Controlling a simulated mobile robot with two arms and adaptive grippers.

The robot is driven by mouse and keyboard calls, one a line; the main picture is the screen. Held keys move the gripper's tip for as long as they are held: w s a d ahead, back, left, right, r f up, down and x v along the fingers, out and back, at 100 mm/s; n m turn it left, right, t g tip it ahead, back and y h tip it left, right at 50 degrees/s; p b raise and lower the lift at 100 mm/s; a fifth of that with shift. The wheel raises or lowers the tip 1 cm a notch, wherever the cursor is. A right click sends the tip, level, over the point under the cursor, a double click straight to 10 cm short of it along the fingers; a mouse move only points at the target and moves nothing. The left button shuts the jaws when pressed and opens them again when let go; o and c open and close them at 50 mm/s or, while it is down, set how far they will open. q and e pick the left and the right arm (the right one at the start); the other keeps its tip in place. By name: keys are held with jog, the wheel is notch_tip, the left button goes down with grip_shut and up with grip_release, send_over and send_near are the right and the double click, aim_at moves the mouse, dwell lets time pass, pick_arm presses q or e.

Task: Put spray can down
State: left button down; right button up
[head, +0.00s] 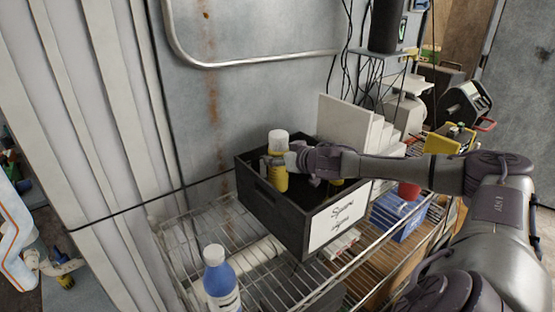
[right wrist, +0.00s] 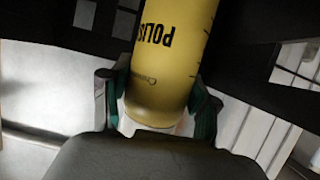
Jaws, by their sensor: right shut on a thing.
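The spray can (head: 280,182) is yellow with a white cap and stands roughly upright at the black crate's opening. My right gripper (head: 277,161) reaches in from the right and is shut around the can's body. In the right wrist view, the yellow can (right wrist: 168,75) with "POLIS" lettering sits between the fingers (right wrist: 160,108). The black crate (head: 277,213) has a white handwritten label on its front. The can's lower end is over or inside the crate; I cannot tell whether it touches the crate's floor.
The crate stands on a wire shelf (head: 215,225). A blue bottle with a white cap (head: 220,280) stands in front on the left. White panels (head: 350,125) stand behind the crate. A blue box (head: 398,215) and a red item (head: 409,191) are to the right under my arm.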

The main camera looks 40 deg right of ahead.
aim_at(276, 169)
jog(key=shift+x, duration=0.85)
notch_tip(276, 169, down, 4)
jog(key=shift+d+f, duration=0.15)
pick_arm(q)
jog(key=shift+r, duration=0.4)
jog(key=shift+f, duration=0.1)
pick_arm(e)
jog(key=shift+f, duration=0.15)
jog(key=o, duration=1.4)
jog(key=shift+o, duration=0.2)
